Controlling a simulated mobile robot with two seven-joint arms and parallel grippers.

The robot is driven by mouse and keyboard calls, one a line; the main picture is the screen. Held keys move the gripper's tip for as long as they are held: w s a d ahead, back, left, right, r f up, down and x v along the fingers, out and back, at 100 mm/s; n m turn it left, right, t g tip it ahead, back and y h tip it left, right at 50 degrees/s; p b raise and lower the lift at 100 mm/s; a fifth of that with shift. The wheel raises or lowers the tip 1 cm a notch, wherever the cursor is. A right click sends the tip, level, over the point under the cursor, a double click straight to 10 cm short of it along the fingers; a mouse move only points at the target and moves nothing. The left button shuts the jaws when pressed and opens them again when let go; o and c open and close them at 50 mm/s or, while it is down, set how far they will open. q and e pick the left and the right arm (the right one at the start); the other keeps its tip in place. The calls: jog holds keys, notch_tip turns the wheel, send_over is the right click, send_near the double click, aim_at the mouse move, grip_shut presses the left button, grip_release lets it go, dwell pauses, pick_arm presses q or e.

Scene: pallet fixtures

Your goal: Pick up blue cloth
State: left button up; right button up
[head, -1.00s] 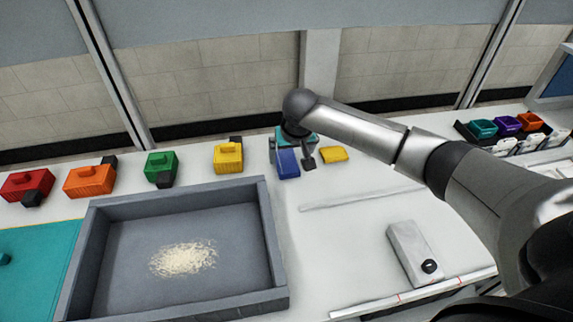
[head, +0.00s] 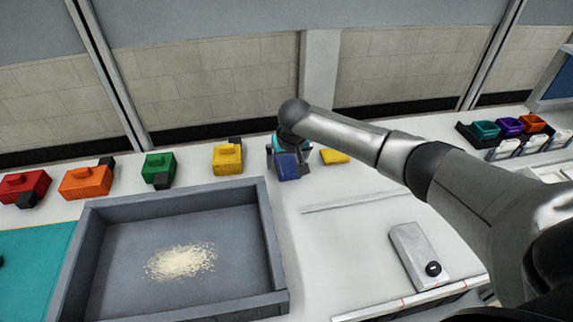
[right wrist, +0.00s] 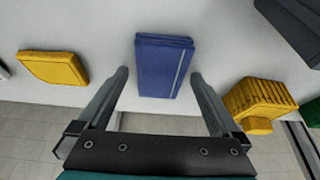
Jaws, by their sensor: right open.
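The blue cloth (head: 289,172) is a folded dark blue rectangle lying on the white table, beyond the right end of the grey tray. It also shows in the right wrist view (right wrist: 163,68), lying between my fingers, with its far part reaching past the fingertips. My right gripper (head: 288,163) is above the cloth, open, with one finger on each side of it. There is a gap between the cloth and each finger in the right wrist view, and nothing is gripped. My left gripper is not in view.
A yellow cloth (head: 335,157) lies just right of the blue one. A yellow block (head: 227,159) stands to its left, with green (head: 159,168), orange and red blocks further left. A grey tray (head: 270,235) holds pale shreds. A grey box (head: 411,246) lies front right.

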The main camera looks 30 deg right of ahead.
aim_at(286, 164)
jog(key=shift+f, duration=0.25)
jog(key=c, duration=1.3)
jog(key=shift+r, duration=0.25)
notch_tip(286, 164, up, 20)
jog(key=p, duration=0.3)
jog(key=shift+p, duration=0.35)
jog(key=o, duration=0.8)
jog(key=c, duration=0.6)
jog(key=shift+a, duration=0.1)
jog(key=shift+c, duration=0.2)
